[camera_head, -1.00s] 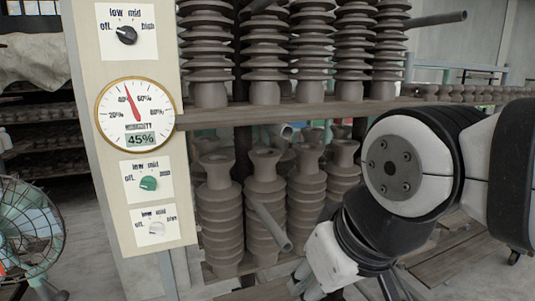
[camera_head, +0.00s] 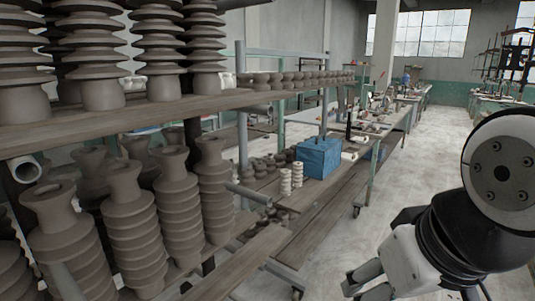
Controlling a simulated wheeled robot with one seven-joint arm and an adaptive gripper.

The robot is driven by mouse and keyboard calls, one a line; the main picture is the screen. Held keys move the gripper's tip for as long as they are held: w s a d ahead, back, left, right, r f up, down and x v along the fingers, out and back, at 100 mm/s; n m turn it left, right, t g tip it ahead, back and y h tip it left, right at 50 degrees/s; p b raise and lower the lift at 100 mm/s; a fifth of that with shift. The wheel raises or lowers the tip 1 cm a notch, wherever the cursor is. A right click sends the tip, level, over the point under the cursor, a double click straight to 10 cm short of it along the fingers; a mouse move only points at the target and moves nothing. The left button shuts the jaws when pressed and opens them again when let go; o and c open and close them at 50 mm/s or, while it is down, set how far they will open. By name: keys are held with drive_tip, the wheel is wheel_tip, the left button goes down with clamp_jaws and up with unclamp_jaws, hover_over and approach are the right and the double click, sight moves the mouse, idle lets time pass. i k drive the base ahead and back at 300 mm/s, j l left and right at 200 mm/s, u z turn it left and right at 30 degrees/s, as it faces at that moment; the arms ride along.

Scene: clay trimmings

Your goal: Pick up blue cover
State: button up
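A blue, box-shaped thing (camera_head: 318,158), which looks like the blue cover, sits on the lower wooden shelf near the middle of the head view. I cannot tell whether it is a cloth over something or a solid box. My gripper (camera_head: 360,286) is at the bottom edge, right of the shelf and nearer to me than the blue thing, and well apart from it. Its fingers are partly cut off by the frame, so its opening is unclear. I see nothing held in it.
Tall ribbed clay insulators (camera_head: 135,215) fill the shelves at left. Two pale ribbed pieces (camera_head: 291,177) stand just left of the blue thing. A grey pipe (camera_head: 248,194) sticks out from the rack. A long workbench (camera_head: 400,110) runs behind. The floor (camera_head: 425,160) at right is open.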

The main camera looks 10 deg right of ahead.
sight(320, 155)
drive_tip(key=z, duration=0.45)
drive_tip(key=i+l+u, duration=0.35)
drive_tip(key=i+l, duration=0.8)
drive_tip(key=i, duration=0.45)
drive_tip(key=i+l+u, duration=0.4)
drive_tip(key=i+l, duration=1.05)
drive_tip(key=l, duration=0.1)
